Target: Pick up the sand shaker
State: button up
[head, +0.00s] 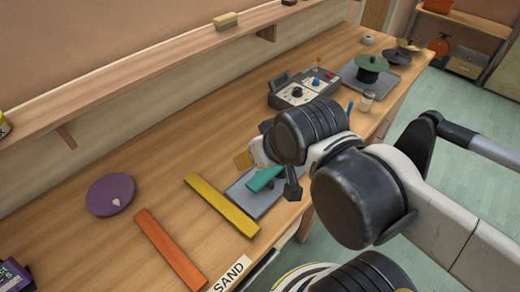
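A small clear jar with pale contents and a light lid (367,101) stands upright at the right front of the bench; it may be the sand shaker, but I cannot read any label on it. A white label reading "SAND" (230,273) is at the bench's front edge, lower in the picture. My gripper (290,186) is above the front middle of the bench, left of and apart from the jar. Only a dark finger part shows; my arm hides the rest, so I cannot tell if it is open or holds anything.
Near my gripper are a grey tray (240,193), a teal piece (264,179) and a yellow bar (222,206). An orange bar (170,250) and purple disc (110,194) lie left. A control box (302,88) and green lidded pot (370,68) stand behind.

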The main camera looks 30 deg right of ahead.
aim_at(368, 95)
jog(key=z, duration=1.55)
